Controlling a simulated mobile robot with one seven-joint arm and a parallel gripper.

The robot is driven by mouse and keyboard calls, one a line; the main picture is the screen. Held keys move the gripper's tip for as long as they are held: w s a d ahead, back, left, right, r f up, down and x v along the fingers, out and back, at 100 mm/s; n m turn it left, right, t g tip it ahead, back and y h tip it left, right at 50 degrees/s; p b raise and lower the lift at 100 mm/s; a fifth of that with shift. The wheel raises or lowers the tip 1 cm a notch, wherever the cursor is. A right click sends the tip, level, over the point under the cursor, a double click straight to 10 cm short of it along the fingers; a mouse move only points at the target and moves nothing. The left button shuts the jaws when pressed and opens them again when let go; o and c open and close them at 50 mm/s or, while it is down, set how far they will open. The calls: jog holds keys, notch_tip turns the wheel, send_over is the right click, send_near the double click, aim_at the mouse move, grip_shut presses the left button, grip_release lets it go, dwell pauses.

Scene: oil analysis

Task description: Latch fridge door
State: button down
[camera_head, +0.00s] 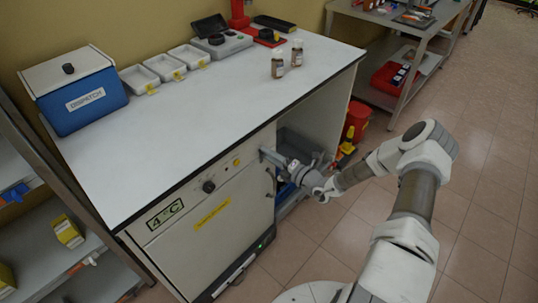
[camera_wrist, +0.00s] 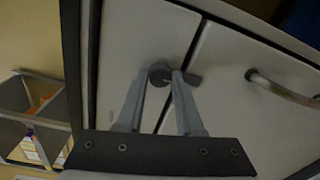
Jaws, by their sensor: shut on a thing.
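The white fridge (camera_head: 185,235) with a "4°C" label is built in under the counter, and its door looks closed flush with the front. In the wrist view, a dark round latch knob (camera_wrist: 160,73) with a short lever sits at the narrow seam beside the white door panel (camera_wrist: 235,65). My gripper (camera_wrist: 168,78) has its fingertips closed on both sides of this knob. In the head view my gripper (camera_head: 266,155) reaches the upper right of the fridge front and covers that spot. A curved metal handle (camera_wrist: 285,90) is on the panel to the right.
Another dark knob (camera_head: 208,186) is on the fridge front. An open bay with a grey bin (camera_head: 296,146) lies right of the fridge. The white counter (camera_head: 200,120) carries a blue dispatch box (camera_head: 80,98) and brown bottles (camera_head: 278,66).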

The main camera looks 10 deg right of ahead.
jog(key=shift+f, duration=0.1)
jog(key=c, duration=0.5)
grip_release()
jog(key=shift+c, duration=0.2)
jog(key=p+v, duration=0.1)
jog(key=v, duration=1.6)
jog(key=shift+s, duration=0.25)
jog(key=shift+d, duration=0.1)
